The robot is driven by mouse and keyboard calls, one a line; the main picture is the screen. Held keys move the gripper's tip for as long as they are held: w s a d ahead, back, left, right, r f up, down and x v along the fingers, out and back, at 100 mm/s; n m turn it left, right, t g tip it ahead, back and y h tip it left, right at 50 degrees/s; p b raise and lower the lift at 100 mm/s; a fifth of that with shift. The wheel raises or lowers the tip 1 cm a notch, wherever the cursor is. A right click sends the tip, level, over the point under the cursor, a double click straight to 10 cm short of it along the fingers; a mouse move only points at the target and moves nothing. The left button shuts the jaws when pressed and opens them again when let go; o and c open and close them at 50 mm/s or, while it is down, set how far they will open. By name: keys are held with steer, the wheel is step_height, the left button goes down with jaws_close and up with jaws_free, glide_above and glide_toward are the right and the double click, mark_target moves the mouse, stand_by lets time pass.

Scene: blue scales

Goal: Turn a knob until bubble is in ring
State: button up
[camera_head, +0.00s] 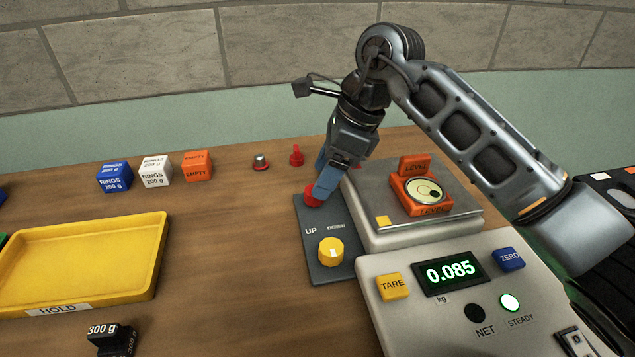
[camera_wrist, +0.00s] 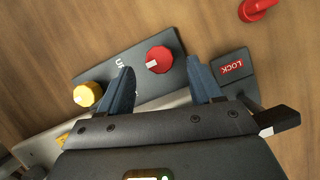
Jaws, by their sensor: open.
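A dark panel (camera_head: 317,226) marked UP and DOWN carries a red knob (camera_head: 312,197) at its far end and a yellow knob (camera_head: 331,251) at its near end. My gripper (camera_head: 326,183) points down at the red knob and hides part of it. In the wrist view, the red knob (camera_wrist: 159,60) shows between the tips of my open gripper (camera_wrist: 158,74), with a gap on both sides. The yellow knob (camera_wrist: 87,95) is outside the left finger. An orange level (camera_head: 421,192) sits on the scale; its bubble appears off-centre, but is small to read.
The scale (camera_head: 400,290) reads 0.085 kg, with a lit STEADY lamp (camera_head: 509,302). A LOCK plate (camera_wrist: 232,69) lies right of the fingers. A yellow tray (camera_head: 85,265), several labelled cubes and small red and silver pieces stand left and behind. Wood between tray and panel is clear.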

steer(key=shift+x, duration=1.9)
steer(key=shift+c, duration=0.5)
steer(key=c, duration=1)
steer(key=shift+o, duration=0.2)
steer(key=m+t, duration=0.1)
steer(key=m, duration=0.1)
steer(key=m+p, duration=0.1)
steer(key=m, duration=0.1)
steer(key=shift+s+r+m+t, duration=0.1)
steer(key=shift+s+m+t, duration=0.05)
steer(key=shift+m+t, duration=0.2)
steer(key=m+t, duration=0.1)
steer(key=m, duration=0.1)
steer(key=m+h+p, duration=0.1)
steer(key=m, duration=0.2)
steer(key=shift+a+t, duration=0.1)
steer(key=shift+t, duration=0.25)
steer(key=shift+h, duration=0.3)
